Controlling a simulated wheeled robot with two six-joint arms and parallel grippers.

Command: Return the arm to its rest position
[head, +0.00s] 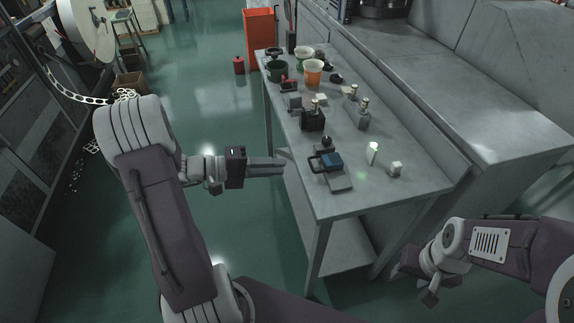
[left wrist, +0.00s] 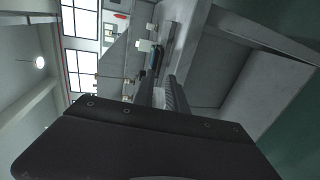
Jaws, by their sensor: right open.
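My left arm comes in from the left, and its gripper (head: 270,167) reaches toward the left edge of the metal table (head: 410,183). Its fingers look together with nothing between them. In the left wrist view the fingers (left wrist: 168,97) lie side by side, beyond the dark gripper body. My right gripper (head: 416,284) is at the lower right, off the table's front right corner. It is open, points down and left, and holds nothing that I can see.
On the table are a blue-topped device (head: 328,161), a dark block (head: 313,120), an orange-and-white cup (head: 313,75), a lit white cylinder (head: 373,153) and a small white block (head: 395,169). A grey counter (head: 480,110) runs along the right. Green floor lies left of the table.

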